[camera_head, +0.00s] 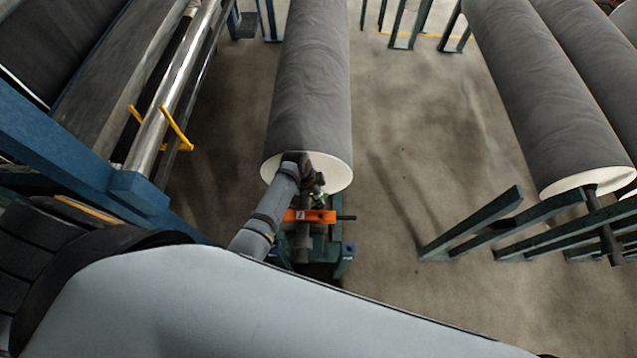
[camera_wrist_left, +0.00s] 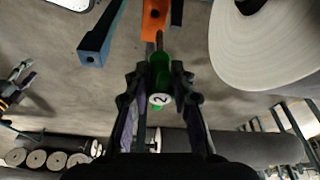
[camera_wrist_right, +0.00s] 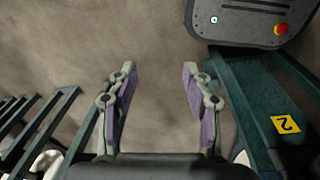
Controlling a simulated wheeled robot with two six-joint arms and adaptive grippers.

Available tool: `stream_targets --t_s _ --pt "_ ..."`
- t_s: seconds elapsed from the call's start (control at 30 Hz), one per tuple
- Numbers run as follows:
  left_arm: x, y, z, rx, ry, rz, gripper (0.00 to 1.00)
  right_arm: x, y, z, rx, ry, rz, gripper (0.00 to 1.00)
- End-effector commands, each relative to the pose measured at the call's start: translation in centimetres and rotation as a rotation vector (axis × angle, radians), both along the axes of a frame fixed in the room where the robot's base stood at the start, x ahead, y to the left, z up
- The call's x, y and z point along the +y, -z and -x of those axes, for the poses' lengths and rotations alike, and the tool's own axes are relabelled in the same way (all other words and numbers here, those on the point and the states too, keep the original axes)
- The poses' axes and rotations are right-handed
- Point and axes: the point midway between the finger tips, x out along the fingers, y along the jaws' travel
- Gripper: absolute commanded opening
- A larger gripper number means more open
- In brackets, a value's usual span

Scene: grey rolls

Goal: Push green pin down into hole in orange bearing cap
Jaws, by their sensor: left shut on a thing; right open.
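The orange bearing cap (camera_head: 298,216) lies across the shaft end below the near grey roll in the head view. It also shows at the top of the left wrist view (camera_wrist_left: 155,22). My left gripper (camera_head: 312,180) is just above the cap. In the left wrist view, my left gripper (camera_wrist_left: 158,88) is shut on the green pin (camera_wrist_left: 160,62), which has a white end marked 2. A thin shank runs from the green part toward the cap. I cannot tell whether its tip is in the hole. My right gripper (camera_wrist_right: 158,80) is open and empty over bare floor.
The grey roll (camera_head: 312,85) with a white end is right behind the cap, on a dark green stand (camera_head: 343,262). A blue machine frame (camera_head: 60,145) stands left. More grey rolls (camera_head: 550,90) and green racks (camera_head: 480,225) are right. The floor between is clear.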

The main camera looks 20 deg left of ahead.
Motion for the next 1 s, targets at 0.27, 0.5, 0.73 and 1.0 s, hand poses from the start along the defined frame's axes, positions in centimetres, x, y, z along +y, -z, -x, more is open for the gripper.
stream_targets --t_s 0.27,0.5,0.73,1.0 --pt "0.0 0.1 0.0 0.0 -0.001 0.001 0.0 -2.0 0.0 1.2 0.018 -0.007 0.024 0.5" --pt "0.0 0.8 0.0 0.0 -0.001 0.0 0.0 -2.0 0.1 1.1 0.017 -0.007 0.025 0.5" --pt "0.0 3.3 0.0 -0.001 -0.001 0.001 0.0 -0.4 2.0 0.4 0.005 -0.001 0.004 0.5" --pt "0.0 5.5 0.0 -0.002 -0.002 0.0 0.0 -0.8 3.6 0.8 0.011 -0.002 0.01 0.5"
